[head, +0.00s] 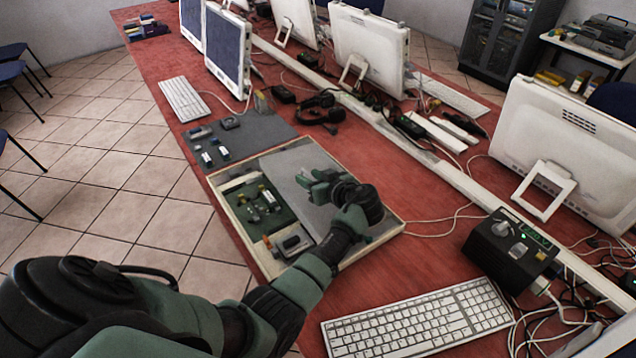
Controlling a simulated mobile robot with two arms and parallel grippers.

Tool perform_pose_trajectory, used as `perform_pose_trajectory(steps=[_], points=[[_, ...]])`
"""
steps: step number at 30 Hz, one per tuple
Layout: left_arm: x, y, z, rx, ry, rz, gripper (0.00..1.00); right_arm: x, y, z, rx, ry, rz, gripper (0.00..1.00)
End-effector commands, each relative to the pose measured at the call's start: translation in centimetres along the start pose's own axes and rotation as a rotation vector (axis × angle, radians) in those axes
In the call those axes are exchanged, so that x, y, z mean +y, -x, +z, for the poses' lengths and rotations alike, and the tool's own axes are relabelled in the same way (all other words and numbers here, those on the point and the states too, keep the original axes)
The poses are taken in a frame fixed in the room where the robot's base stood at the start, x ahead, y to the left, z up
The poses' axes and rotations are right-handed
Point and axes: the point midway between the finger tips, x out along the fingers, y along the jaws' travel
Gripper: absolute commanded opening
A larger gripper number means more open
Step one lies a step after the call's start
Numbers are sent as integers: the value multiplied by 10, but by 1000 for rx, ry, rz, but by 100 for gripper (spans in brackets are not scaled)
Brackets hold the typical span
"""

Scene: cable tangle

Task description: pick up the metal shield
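A shallow wood-rimmed tray (262,262) lies on the red table. In its left part is a green board (279,216) with small dark and silvery parts on it. A small silvery piece (267,195) on the board may be the metal shield, but it is too small to be sure. My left gripper (306,183) is above the grey right part of the tray, to the right of the board and apart from it. Its fingers are too small and dark to show whether they are open or shut. My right gripper is out of view.
A grey mat (252,136) with small parts lies behind the tray. A white keyboard (420,320) is at the front, and a black box with knobs (508,250) stands at the right. Monitors and loose cables line the table's far side.

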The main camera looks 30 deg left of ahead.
Motion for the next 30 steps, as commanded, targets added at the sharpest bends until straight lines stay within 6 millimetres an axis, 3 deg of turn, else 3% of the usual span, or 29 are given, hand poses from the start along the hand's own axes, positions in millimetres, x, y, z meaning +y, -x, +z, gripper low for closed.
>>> perform_pose_trajectory(steps=[5, 9, 10, 30], points=[[0, 0, 1, -1, 0, 1, 36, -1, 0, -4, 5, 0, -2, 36], [0, 0, 1, -1, 0, 1, 3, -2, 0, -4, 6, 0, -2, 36], [0, 0, 1, -1, 0, 1, 0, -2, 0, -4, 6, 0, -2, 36], [0, 0, 1, -2, -1, 1, 0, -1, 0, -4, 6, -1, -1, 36]])
